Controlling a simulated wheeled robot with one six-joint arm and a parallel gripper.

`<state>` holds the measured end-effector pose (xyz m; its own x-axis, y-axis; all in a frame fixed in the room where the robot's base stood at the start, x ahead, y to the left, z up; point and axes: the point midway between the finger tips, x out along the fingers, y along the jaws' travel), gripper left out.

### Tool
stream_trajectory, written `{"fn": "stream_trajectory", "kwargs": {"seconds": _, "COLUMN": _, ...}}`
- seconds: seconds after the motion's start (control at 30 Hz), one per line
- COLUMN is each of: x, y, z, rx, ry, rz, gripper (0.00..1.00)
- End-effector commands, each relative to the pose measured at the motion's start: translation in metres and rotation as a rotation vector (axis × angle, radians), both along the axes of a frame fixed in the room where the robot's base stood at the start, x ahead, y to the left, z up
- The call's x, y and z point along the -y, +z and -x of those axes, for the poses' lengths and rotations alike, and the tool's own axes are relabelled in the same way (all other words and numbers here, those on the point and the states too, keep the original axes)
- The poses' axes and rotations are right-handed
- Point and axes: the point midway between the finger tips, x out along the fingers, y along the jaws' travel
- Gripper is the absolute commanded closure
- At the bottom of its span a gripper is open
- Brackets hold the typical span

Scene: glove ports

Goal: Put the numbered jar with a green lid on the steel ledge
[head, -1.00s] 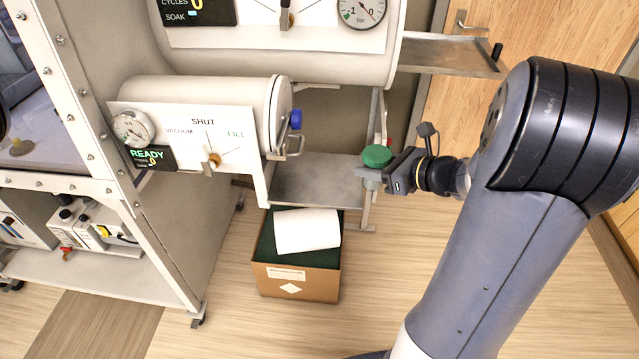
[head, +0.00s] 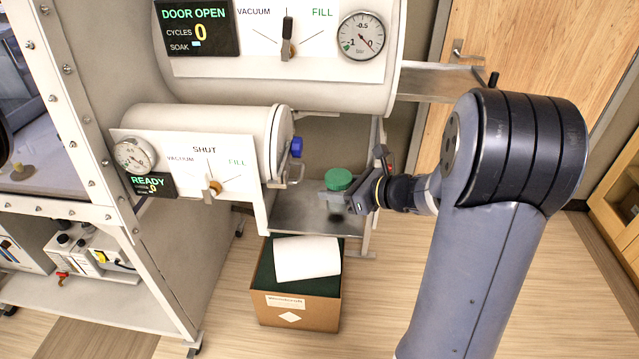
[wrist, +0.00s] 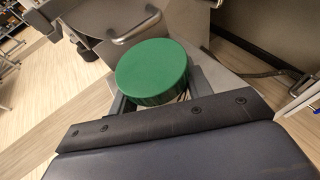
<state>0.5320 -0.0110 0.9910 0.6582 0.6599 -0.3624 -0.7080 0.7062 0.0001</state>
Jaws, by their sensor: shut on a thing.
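The jar with a green lid (head: 338,179) is held in my gripper (head: 335,197), which is shut on it. The jar looks upright; its number is not readable. In the wrist view the green lid (wrist: 152,71) fills the space between the fingers (wrist: 155,100) and hides the body. The steel ledge (head: 295,218) is the low grey shelf under the small chamber. The jar appears above the right part of this ledge, with a dark shadow on the metal beneath it. I cannot tell the exact gap.
The small chamber (head: 200,130) has a metal handle and blue knob (head: 297,147) just left of the jar. A larger chamber (head: 280,85) is above, with a higher metal tray (head: 440,82) to its right. A cardboard box (head: 300,312) with a white roll (head: 307,258) stands below the ledge.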

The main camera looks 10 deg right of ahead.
Motion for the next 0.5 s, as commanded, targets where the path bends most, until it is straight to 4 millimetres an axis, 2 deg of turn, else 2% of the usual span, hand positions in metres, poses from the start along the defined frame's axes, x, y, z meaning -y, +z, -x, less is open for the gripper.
{"fn": "stream_trajectory", "kwargs": {"seconds": 0.23, "x": -0.013, "y": 0.000, "z": -0.013, "rx": -0.001, "ry": 0.002, "rz": -0.001, "gripper": 0.77}}
{"fn": "stream_trajectory", "kwargs": {"seconds": 0.4, "x": -0.035, "y": 0.001, "z": -0.033, "rx": -0.001, "ry": 0.005, "rz": -0.001, "gripper": 0.77}}
{"fn": "stream_trajectory", "kwargs": {"seconds": 0.5, "x": -0.034, "y": -0.013, "z": -0.034, "rx": -0.005, "ry": -0.002, "rz": -0.002, "gripper": 0.77}}
